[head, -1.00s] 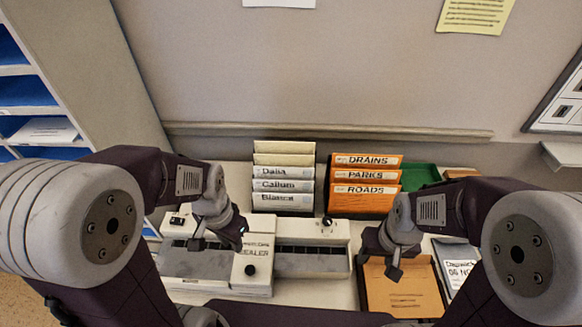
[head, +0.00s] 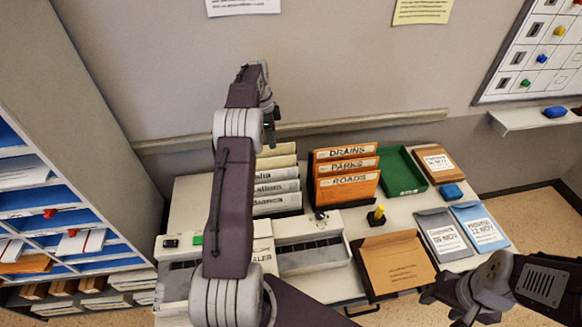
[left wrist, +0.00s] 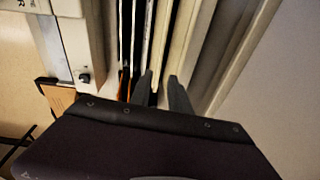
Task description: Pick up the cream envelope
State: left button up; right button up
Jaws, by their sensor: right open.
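Several cream to pale envelopes or folders (head: 277,161) stand upright in a row at the back of the table; some front ones carry names. Which one is the cream envelope I cannot tell for sure. My left gripper (head: 270,136) hangs over the back of this row, its arm hiding part of it. In the left wrist view its two fingers (left wrist: 161,80) are apart and point down among the upright edges. Whether an envelope lies between them is unclear. My right gripper (head: 443,306) is open and empty at the lower right, near the table's front edge.
Orange folders (head: 346,188) stand right of the row. A green tray (head: 401,172), a brown envelope on a dark tray (head: 397,265) and labelled packets (head: 441,236) lie further right. A sealer machine (head: 311,243) stands in front. Pigeonhole shelves (head: 55,195) are at the left.

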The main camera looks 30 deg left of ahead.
aim_at(266, 159)
pick_arm(q)
jog(key=shift+n+g, duration=0.3)
jog(key=shift+n, duration=0.1)
jog(key=s+a+f, duration=0.2)
jog(key=shift+a+f, duration=0.2)
jog(key=shift+a, duration=0.15)
jog(key=f, duration=0.3)
jog(key=shift+d+p, duration=0.3)
jog(key=shift+p, duration=0.1)
jog(key=shift+w+f, duration=0.1)
jog(key=shift+f, duration=0.35)
jog(key=f+p, duration=0.1)
jog(key=f, duration=0.3)
jog(key=shift+w+d+p, duration=0.1)
jog(key=shift+d+p, duration=0.1)
jog(key=shift+p, duration=0.2)
jog(key=shift+w+f, duration=0.1)
jog(key=shift+f, duration=0.35)
jog(key=shift+r, duration=0.1)
grip_shut()
